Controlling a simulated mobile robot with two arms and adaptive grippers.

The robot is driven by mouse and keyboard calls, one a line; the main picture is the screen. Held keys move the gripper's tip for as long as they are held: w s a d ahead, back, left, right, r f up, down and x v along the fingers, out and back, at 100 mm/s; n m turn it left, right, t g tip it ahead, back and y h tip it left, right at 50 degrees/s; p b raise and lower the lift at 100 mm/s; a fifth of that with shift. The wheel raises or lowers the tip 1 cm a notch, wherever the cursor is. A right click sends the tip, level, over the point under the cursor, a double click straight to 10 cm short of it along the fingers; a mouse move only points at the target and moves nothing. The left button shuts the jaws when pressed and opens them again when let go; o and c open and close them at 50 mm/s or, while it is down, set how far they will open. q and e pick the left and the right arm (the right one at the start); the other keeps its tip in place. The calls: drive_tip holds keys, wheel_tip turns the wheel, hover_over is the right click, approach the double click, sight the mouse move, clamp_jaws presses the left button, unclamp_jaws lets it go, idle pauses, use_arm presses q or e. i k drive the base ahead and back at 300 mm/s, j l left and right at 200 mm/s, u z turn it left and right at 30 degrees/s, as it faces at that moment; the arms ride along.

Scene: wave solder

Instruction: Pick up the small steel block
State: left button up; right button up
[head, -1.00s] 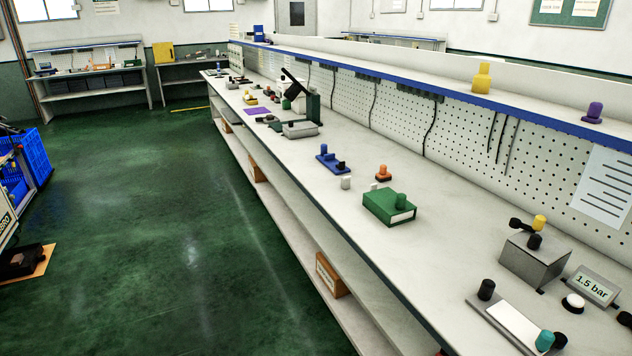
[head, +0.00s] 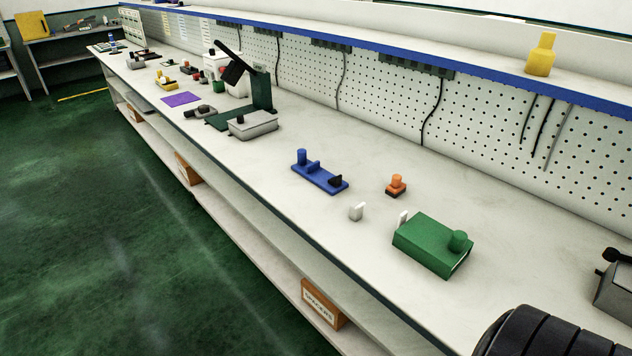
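A small pale grey block (head: 357,212) stands on the bench top in the middle of the head view, left of a green box. It looks like the small steel block, though its material is hard to tell. A second small whitish piece (head: 402,219) stands close to the green box's left end. Neither of my grippers shows in the head view, so nothing is seen touching either piece.
The green box (head: 430,246), an orange knob piece (head: 396,185) and a blue fixture (head: 319,176) stand around the block. A grey box (head: 252,124) and a green press stand farther left. The bench's front edge is close, with free bench top behind the block.

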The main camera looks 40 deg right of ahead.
sight(357, 208)
drive_tip(key=i, duration=2.3)
drive_tip(key=i+z, duration=0.3)
drive_tip(key=z, duration=0.2)
drive_tip(key=i+j+z, duration=0.2)
drive_tip(key=z, duration=0.3)
drive_tip(key=i+j+z, duration=0.25)
drive_tip(key=z, duration=0.25)
drive_tip(key=i, duration=0.05)
